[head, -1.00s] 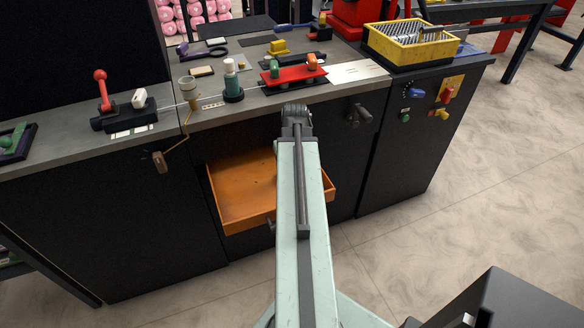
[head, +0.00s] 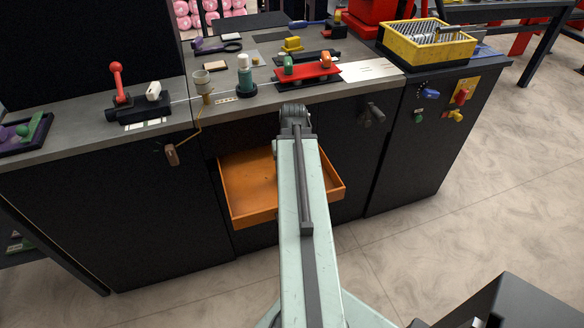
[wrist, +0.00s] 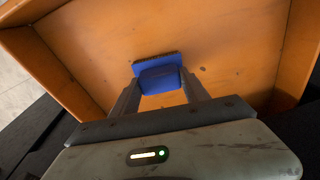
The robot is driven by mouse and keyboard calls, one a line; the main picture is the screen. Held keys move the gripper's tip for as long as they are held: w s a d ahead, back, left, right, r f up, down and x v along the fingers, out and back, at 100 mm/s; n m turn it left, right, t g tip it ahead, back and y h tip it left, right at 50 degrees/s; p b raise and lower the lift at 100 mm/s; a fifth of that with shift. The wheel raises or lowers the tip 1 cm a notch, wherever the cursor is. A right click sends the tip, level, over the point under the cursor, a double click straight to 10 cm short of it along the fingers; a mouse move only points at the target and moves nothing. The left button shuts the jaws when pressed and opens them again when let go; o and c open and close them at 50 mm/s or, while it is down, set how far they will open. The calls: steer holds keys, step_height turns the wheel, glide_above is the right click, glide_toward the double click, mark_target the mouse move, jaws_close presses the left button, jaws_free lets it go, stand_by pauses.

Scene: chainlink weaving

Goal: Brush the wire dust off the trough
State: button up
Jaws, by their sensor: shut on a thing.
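The orange trough (head: 245,180) sticks out from the front of the dark bench, below its top. It fills most of the wrist view (wrist: 240,45), with a flat floor and raised walls. A few small dark specks dot its floor, some right of the brush. My gripper (wrist: 160,88) is shut on a blue brush (wrist: 158,76), one finger on each side. The brush's dark edge points away from me, over the trough floor. I cannot tell whether it touches the floor. In the head view my arm hides the gripper, the brush and part of the trough.
The grey bench top (head: 95,135) above the trough carries a red-knobbed lever (head: 117,78), a green bottle (head: 245,75) and a red fixture (head: 305,74). A brown block (head: 172,155) hangs at the front. A yellow basket (head: 427,45) stands at the right. Open floor lies to the right.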

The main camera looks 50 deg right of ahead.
steer(key=shift+w+a, duration=0.15)
steer(key=shift+a, duration=0.05)
steer(key=shift+d, duration=0.1)
stand_by(0.4)
steer(key=shift+s+d+r, duration=0.15)
steer(key=shift+s+d, duration=0.3)
steer(key=shift+d, duration=0.25)
steer(key=shift+s+d, duration=0.45)
steer(key=shift+d, duration=0.25)
steer(key=shift+s+d, duration=0.45)
steer(key=shift+d, duration=0.2)
steer(key=shift+s+d, duration=0.5)
steer(key=shift+d, duration=0.35)
steer(key=shift+a, duration=0.1)
steer(key=shift+w+a, duration=0.6)
steer(key=shift+a, duration=0.35)
steer(key=shift+w+a, duration=0.55)
steer(key=shift+a, duration=0.35)
steer(key=shift+w+a, duration=0.6)
steer(key=shift+a, duration=0.45)
